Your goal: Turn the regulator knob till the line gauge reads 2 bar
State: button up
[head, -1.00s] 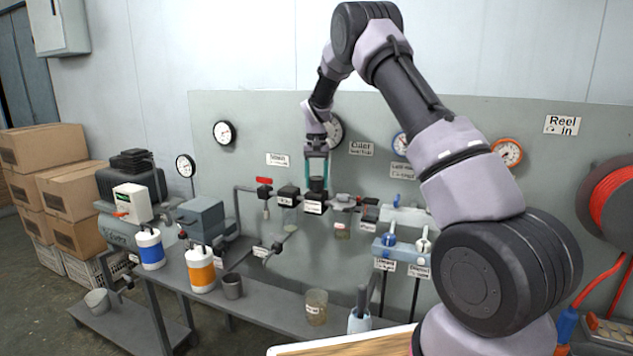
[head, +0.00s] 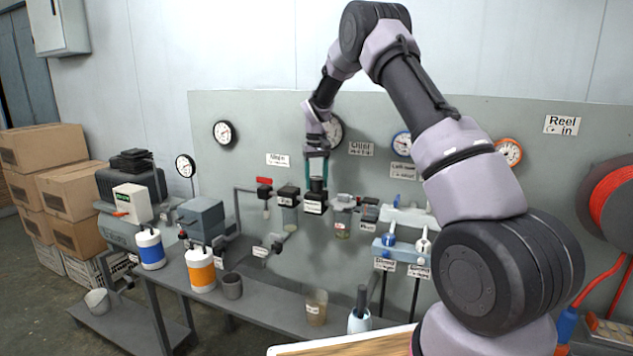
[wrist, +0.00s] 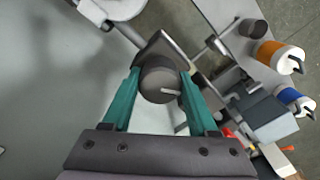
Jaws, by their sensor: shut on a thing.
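The regulator knob (wrist: 158,80) is a dark round cap with a pale pointer line, seen from above in the wrist view. My gripper (wrist: 160,78) is shut on it, with one teal finger on each side. In the head view my gripper (head: 317,168) points straight down onto the regulator (head: 315,200), a black block with a white label in the pipe row. A round white gauge (head: 334,130) on the panel behind is partly hidden by my wrist. Its reading cannot be told, and which gauge is the line gauge is not clear.
A red-handled valve (head: 264,182) sits left of the regulator. More fittings and a blue manifold (head: 400,250) stand to the right. White and orange bottles (head: 201,270) and a grey cup (head: 231,286) stand on the bench below. Other gauges hang on the panel.

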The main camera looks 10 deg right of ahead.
aim_at(317, 178)
jog(key=o, duration=1.4)
jog(key=shift+c, duration=0.2)
jog(key=shift+r, duration=0.1)
notch_tip(317, 178, up, 11)
